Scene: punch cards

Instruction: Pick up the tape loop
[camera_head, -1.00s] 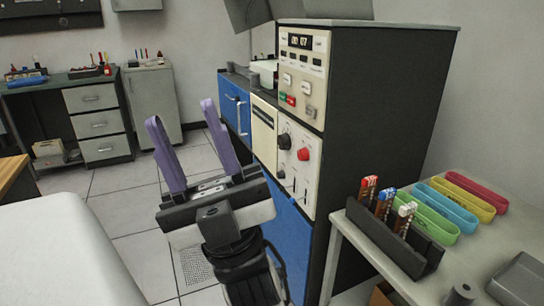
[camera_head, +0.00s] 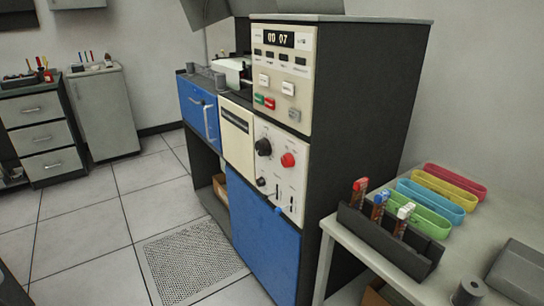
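I cannot pick out a tape loop with certainty in the head view. Four oval, open-looking pieces lie side by side on the grey table at the right: red (camera_head: 449,182), yellow (camera_head: 437,191), blue (camera_head: 430,202) and green (camera_head: 424,216). I cannot tell whether one is the tape loop. A small grey cylinder (camera_head: 468,291) stands at the table's near edge. My gripper is out of view, so its state is hidden.
A black rack (camera_head: 390,242) on the table (camera_head: 464,251) holds red-, blue- and white-topped items. A grey tray-like box (camera_head: 518,272) is at the right edge. A tall blue-and-cream machine (camera_head: 272,245) stands left of the table. Tiled floor (camera_head: 95,225) is open at left.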

